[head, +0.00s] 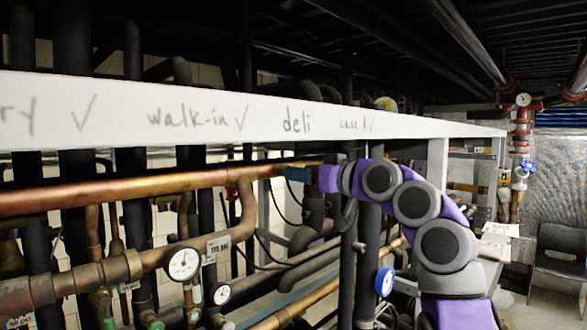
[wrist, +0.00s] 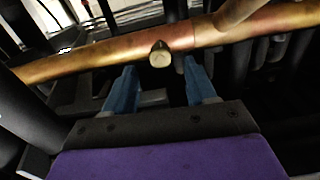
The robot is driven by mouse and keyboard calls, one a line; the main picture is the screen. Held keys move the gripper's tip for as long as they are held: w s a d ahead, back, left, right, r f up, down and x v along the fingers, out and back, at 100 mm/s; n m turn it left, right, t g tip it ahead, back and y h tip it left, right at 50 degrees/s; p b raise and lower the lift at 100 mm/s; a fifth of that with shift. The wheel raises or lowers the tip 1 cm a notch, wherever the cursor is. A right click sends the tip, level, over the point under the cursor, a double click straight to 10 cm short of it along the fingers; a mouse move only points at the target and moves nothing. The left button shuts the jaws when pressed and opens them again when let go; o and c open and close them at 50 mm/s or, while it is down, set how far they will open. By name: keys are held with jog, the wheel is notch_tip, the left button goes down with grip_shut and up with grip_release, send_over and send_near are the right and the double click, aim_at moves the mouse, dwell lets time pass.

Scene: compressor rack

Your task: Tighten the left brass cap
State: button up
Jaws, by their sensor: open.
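In the wrist view a small round brass cap (wrist: 160,54) sits on the near side of a copper pipe (wrist: 100,58), its end facing me. My gripper (wrist: 162,78) is open, its two blue fingers below the cap, one to each side. The cap looks just beyond the fingertips, and I see no contact. In the head view my gripper (head: 293,173) is at the right part of the long copper pipe (head: 130,190), under the white beam. I cannot make out the cap there. Another small brass-coloured end (head: 358,247) sticks out lower right.
The white beam (head: 200,115) with handwriting runs above the pipe. Dark insulated vertical pipes (head: 368,260) stand close around my arm. Gauges (head: 183,263) and valves are at lower left, and a blue-rimmed gauge (head: 384,282) is beside my arm. A chair (head: 560,255) stands far right.

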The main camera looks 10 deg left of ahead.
jog(key=p+x, duration=0.1)
jog(key=x, duration=0.2)
jog(key=shift+w+a, duration=0.15)
jog(key=shift+w, duration=0.05)
grip_shut()
dwell(0.5)
